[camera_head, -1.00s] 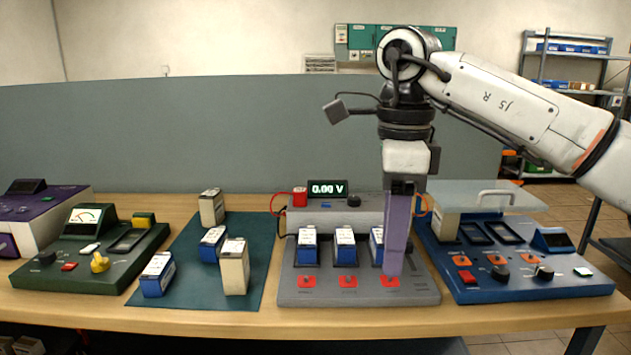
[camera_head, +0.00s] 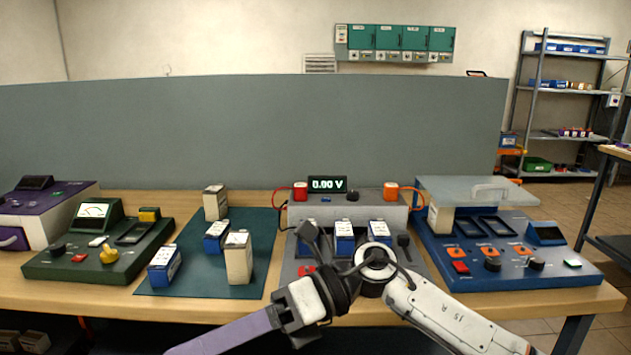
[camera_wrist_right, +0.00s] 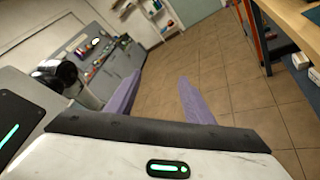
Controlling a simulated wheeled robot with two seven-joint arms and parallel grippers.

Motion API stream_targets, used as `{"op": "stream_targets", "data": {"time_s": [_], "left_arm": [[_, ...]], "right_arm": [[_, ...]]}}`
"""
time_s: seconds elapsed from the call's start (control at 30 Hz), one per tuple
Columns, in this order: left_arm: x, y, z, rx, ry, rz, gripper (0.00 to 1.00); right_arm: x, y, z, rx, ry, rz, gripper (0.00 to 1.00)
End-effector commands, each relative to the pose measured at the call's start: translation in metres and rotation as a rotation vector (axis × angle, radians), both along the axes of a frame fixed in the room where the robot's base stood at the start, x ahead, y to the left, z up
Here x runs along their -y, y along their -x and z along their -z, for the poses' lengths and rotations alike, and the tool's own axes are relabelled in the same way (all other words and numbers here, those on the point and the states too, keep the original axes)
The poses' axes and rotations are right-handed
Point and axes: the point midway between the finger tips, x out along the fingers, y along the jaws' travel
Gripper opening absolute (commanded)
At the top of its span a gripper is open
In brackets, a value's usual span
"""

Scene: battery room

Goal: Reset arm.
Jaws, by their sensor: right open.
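My right arm comes in from the lower right in the head view and folds in front of the grey test station (camera_head: 415,262). Its gripper (camera_head: 225,335) points to the lower left, before the table's front edge. In the right wrist view its two purple fingers (camera_wrist_right: 158,100) stand apart with nothing between them, over tiled floor. Several blue-and-white batteries (camera_head: 345,236) stand in the grey station, partly hidden by my arm. Its display (camera_head: 327,184) reads 0.00 V. My left gripper is not in view.
On the teal mat (camera_head: 200,278) stand blue and beige batteries. A green meter box (camera_head: 105,262) and a purple device (camera_head: 45,225) are at the left. A blue station (camera_head: 510,262) with a raised clear lid (camera_head: 475,190) is at the right. Bare wooden table edge (camera_head: 80,300) shows in front.

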Motion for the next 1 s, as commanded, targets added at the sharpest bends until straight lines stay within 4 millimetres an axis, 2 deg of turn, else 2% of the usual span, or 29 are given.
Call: {"op": "stream_targets", "data": {"time_s": [0.07, 0.17, 0.27, 0.37, 0.47, 0.5, 0.57, 0.6, 0.67, 0.7, 0.77, 0.8, 0.9, 1.0], "left_arm": [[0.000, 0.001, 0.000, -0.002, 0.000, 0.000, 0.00], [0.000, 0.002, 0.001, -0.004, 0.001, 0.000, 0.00], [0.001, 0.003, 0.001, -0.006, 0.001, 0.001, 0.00], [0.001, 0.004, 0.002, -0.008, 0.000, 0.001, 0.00], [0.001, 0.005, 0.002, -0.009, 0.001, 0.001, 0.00], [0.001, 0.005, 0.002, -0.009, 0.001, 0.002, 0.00], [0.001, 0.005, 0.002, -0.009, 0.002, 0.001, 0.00], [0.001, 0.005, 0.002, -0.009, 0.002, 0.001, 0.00], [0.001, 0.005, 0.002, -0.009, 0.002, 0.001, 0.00], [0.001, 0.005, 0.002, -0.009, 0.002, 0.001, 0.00], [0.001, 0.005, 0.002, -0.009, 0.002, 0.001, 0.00], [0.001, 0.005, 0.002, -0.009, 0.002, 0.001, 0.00], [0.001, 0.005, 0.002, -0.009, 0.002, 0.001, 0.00], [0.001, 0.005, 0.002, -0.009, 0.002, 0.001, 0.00]], "right_arm": [[-0.009, 0.002, -0.008, -0.201, -0.159, 0.094, 0.48], [-0.006, -0.013, -0.018, -0.458, -0.336, 0.237, 0.48], [0.012, -0.038, -0.013, -0.732, -0.488, 0.395, 0.48], [0.043, -0.066, 0.012, -1.012, -0.614, 0.567, 0.48], [0.083, -0.087, 0.059, -1.297, -0.715, 0.754, 0.48], [0.101, -0.092, 0.083, -1.412, -0.750, 0.831, 0.48], [0.127, -0.093, 0.121, -1.574, -0.793, 0.944, 0.48], [0.144, -0.091, 0.147, -1.677, -0.815, 1.016, 0.48], [0.167, -0.082, 0.185, -1.819, -0.842, 1.121, 0.48], [0.182, -0.073, 0.211, -1.909, -0.857, 1.189, 0.48], [0.203, -0.054, 0.248, -2.041, -0.871, 1.291, 0.48], [0.217, -0.040, 0.272, -2.124, -0.878, 1.357, 0.48], [0.246, 0.004, 0.324, -2.316, -0.887, 1.516, 0.48], [0.267, 0.048, 0.363, -2.472, -0.883, 1.653, 0.48]]}}
